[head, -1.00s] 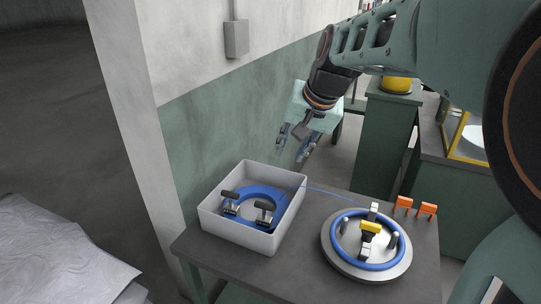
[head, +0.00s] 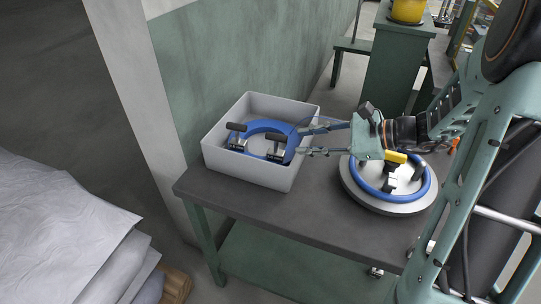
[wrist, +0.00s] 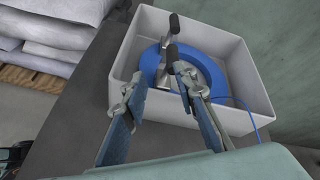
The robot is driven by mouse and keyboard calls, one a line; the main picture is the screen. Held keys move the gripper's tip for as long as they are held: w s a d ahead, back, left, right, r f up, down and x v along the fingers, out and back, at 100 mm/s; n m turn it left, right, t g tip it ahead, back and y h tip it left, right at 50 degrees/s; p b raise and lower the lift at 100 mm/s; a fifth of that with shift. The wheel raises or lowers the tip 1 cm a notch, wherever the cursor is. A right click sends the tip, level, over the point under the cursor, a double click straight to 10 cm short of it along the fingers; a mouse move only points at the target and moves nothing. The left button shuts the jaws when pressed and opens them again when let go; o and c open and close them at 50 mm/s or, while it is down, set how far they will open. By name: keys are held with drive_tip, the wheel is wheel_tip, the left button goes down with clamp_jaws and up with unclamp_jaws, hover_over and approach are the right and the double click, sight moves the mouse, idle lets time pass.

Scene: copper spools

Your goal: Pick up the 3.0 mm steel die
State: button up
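Two small steel pieces with black handles, the left one (head: 237,143) and the right one (head: 275,152), sit in the white bin on the blue ring (head: 262,126). They look alike, and no size marking is readable, so I cannot tell which is the 3.0 mm steel die. My gripper (head: 303,141) is open and empty, reaching over the bin's right side, its fingertips close to the right piece. In the wrist view, my gripper (wrist: 155,78) has its fingers spread, with the nearer black handle (wrist: 172,54) beside the right fingertip.
The white bin (head: 236,172) has raised walls around the pieces. To its right, a round plate (head: 385,206) holds a blue coil and yellow part, partly behind my arm. A thin blue strand leaves the bin. The dark tabletop (head: 290,209) is clear in front. Pale sacks (head: 60,225) lie at left.

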sight(286, 138)
drive_tip(key=shift+m+t+y, duration=0.3)
drive_tip(key=shift+m+t, duration=0.4)
drive_tip(key=shift+m, duration=0.1)
drive_tip(key=x, duration=0.3)
drive_tip(key=b+x, duration=0.1)
drive_tip(key=x, duration=0.3)
drive_tip(key=w+b+x, duration=0.1)
drive_tip(key=x, duration=0.2)
drive_tip(key=shift+w+d+f, duration=0.2)
drive_tip(key=shift+f, duration=0.05)
drive_tip(key=shift+c, duration=0.3)
clamp_jaws()
drive_tip(key=shift+r, duration=0.1)
